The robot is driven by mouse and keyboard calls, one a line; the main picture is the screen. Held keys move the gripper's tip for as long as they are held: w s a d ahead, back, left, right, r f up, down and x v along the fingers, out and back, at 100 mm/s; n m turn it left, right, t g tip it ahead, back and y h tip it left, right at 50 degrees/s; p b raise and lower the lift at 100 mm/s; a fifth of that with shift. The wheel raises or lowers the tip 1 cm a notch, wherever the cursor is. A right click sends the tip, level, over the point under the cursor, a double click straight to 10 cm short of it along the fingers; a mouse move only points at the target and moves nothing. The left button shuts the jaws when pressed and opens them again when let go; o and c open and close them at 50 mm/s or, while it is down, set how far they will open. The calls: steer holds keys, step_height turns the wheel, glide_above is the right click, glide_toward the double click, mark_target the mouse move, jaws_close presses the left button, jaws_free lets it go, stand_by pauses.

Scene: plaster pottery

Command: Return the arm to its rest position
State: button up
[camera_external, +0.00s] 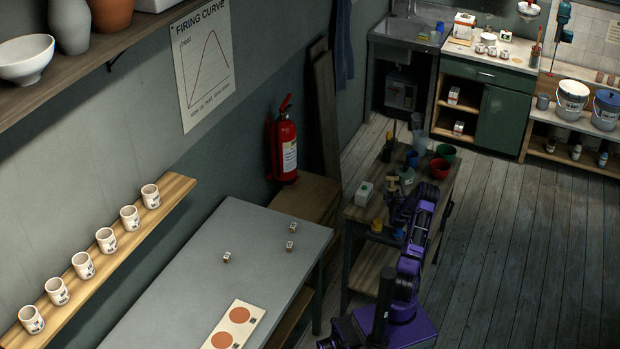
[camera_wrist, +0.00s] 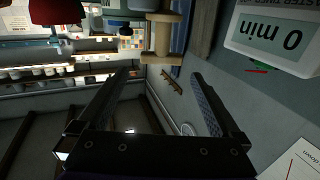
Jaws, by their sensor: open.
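My purple and black arm (camera_external: 412,262) rises from my base at the bottom of the external view, in front of a small work cart (camera_external: 362,215). Its upper end overlaps the cart's top in the picture. I cannot make out the fingers in that view. In the wrist view my gripper (camera_wrist: 162,76) has its two dark fingers spread apart with nothing between them. The wrist camera looks across the room, with a wooden spool-like object (camera_wrist: 162,38) beyond the fingertips and a white display reading "0 min" (camera_wrist: 275,35) at upper right.
A grey table (camera_external: 190,270) at left holds several small cubes and a board with orange discs (camera_external: 238,315). White cups stand on a wooden wall shelf (camera_external: 130,235). The cart holds a red bowl (camera_external: 440,168) and bottles. The wooden floor (camera_external: 500,240) at right is clear.

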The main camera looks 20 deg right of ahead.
steer(key=shift+s+a, duration=0.25)
steer(key=shift+s, duration=0.35)
steer(key=shift+w, duration=0.1)
